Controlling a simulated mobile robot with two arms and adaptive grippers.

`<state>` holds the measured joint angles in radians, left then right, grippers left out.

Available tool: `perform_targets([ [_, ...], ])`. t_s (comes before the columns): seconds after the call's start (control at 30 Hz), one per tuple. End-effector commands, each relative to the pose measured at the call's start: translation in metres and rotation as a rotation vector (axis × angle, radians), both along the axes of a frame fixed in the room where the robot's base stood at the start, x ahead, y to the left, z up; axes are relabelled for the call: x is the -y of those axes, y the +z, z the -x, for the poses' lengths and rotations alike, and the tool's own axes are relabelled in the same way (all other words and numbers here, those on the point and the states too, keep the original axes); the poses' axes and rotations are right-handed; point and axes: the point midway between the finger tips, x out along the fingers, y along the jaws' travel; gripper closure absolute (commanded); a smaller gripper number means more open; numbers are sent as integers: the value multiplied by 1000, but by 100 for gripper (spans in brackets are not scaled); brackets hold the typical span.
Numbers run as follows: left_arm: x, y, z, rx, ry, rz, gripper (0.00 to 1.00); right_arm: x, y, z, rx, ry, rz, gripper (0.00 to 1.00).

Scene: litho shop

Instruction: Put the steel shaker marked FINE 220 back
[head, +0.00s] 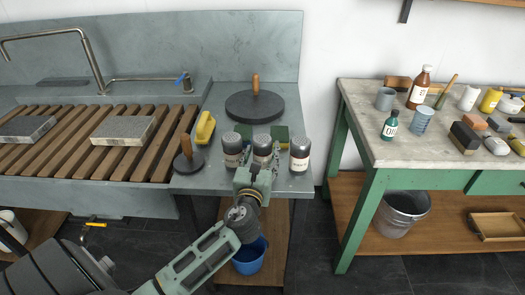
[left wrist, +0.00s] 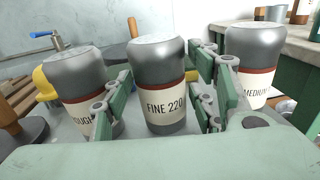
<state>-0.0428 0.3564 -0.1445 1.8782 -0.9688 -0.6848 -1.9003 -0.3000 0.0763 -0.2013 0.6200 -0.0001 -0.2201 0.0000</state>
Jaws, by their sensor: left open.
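The steel shaker marked FINE 220 (left wrist: 163,85) stands upright on the grey counter, its label facing the left wrist camera. In the head view it is the middle shaker (head: 262,141) of three. My left gripper (head: 262,160) is open, with one finger on each side of this shaker. In the left wrist view both green fingers of the left gripper (left wrist: 160,100) flank it, and I see no clear grip on it. The ROUGH shaker (left wrist: 75,90) stands to its left and the MEDIUM shaker (left wrist: 250,62) to its right. My right gripper is not in view.
A round black disc with a wooden handle (head: 255,106) lies behind the shakers. A yellow object (head: 205,127) and a smaller handled disc (head: 188,161) are at the left. Neighbouring shakers stand close to my fingers. A table (head: 352,96) with bottles stands across a gap at right.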

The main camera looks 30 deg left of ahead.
Motion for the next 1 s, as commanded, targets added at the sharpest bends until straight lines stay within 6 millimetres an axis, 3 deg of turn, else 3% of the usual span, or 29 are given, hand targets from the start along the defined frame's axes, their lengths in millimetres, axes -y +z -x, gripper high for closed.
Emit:
perform_targets([
  [0.2, 20, -2, 46, -2, -1, 3, 47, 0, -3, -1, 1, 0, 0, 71],
  [0.43, 36, -1, 80, -1, 0, 4, 47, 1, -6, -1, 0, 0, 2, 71],
  [0.6, 40, 1, 90, 2, 1, 1, 47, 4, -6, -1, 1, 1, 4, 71],
  [1.0, 40, 1, 90, 2, 1, 1, 47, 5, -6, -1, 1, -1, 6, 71],
])
